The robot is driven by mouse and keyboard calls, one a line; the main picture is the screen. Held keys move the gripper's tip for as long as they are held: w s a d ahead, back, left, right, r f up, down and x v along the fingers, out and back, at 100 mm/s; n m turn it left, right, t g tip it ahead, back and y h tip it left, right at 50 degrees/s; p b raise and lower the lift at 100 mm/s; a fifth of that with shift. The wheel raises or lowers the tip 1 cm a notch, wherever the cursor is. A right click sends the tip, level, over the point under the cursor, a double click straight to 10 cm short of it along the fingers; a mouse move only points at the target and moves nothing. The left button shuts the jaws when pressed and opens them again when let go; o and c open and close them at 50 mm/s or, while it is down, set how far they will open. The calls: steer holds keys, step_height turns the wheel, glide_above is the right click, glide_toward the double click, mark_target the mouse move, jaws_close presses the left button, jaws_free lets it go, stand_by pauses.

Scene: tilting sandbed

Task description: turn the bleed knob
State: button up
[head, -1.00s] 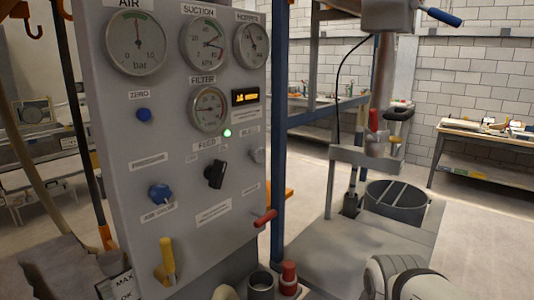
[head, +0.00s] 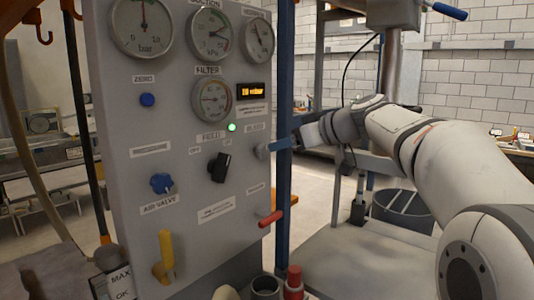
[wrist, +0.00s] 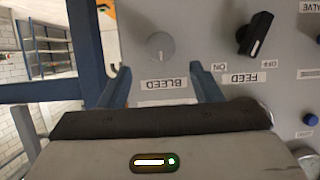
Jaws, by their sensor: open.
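The bleed knob is a small round grey knob on the panel. In the wrist view the bleed knob (wrist: 160,46) sits beyond and between my two blue fingertips, with the upside-down BLEED label just below it. My gripper (wrist: 161,78) is open and holds nothing; the fingers straddle the knob's line but show no grip on it. In the head view the knob (head: 262,151) is at the panel's right edge, and my gripper (head: 279,147) reaches toward it from the right, very close. Whether it touches cannot be told.
The black feed knob (head: 220,167) stands left of the bleed knob. A blue upright post (head: 284,200) runs by the panel's right edge, close to my gripper. A red lever (head: 270,218) sticks out below. Gauges fill the panel's top.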

mark_target(266, 149)
steer(key=p+x, duration=0.1)
steer(key=x, duration=0.6)
steer(key=shift+a+f, duration=0.1)
steer(key=shift+c, duration=0.2)
steer(key=c, duration=0.9)
